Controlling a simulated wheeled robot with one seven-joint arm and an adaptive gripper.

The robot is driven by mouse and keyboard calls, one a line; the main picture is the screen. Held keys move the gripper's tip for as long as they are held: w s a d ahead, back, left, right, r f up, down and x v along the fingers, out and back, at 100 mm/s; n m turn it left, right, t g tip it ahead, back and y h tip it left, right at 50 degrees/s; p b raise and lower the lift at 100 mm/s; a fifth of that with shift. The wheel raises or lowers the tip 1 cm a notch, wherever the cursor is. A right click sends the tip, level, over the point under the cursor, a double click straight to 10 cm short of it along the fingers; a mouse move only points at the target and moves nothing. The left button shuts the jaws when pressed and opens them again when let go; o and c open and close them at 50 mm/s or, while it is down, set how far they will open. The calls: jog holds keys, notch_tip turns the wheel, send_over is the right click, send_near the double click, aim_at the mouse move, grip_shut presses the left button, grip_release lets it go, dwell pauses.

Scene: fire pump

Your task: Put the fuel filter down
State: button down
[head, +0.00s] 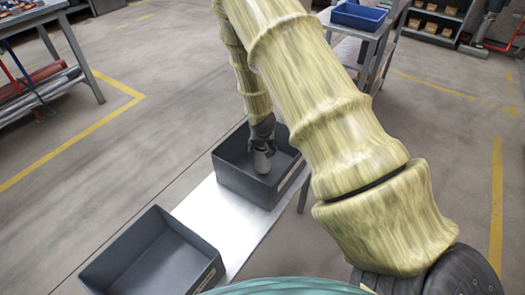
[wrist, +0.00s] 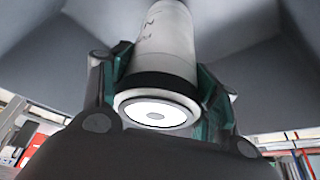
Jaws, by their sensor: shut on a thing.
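The fuel filter (wrist: 165,55) is a white cylinder with a black band and a pale round end, seen large in the wrist view. My gripper (wrist: 158,85) is shut on it, with a finger on each side. In the head view my gripper (head: 262,135) points down into the far grey bin (head: 233,184), and the filter (head: 262,162) shows as a small pale shape below it, inside the bin's walls. I cannot tell whether the filter touches the bin floor.
A second grey bin (head: 150,255), empty as far as I see, stands at the near end of the pale table (head: 215,212). Bare tabletop lies between the bins. A blue tray (head: 358,15) is on a cart at the back. A workbench (head: 45,25) stands far left.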

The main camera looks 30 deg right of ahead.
jog(key=shift+f, duration=0.55)
jog(key=shift+f, duration=0.15)
jog(key=shift+c, duration=2)
grip_release()
jog(key=p+v, duration=0.1)
jog(key=v, duration=1.1)
jog(key=shift+s, duration=0.1)
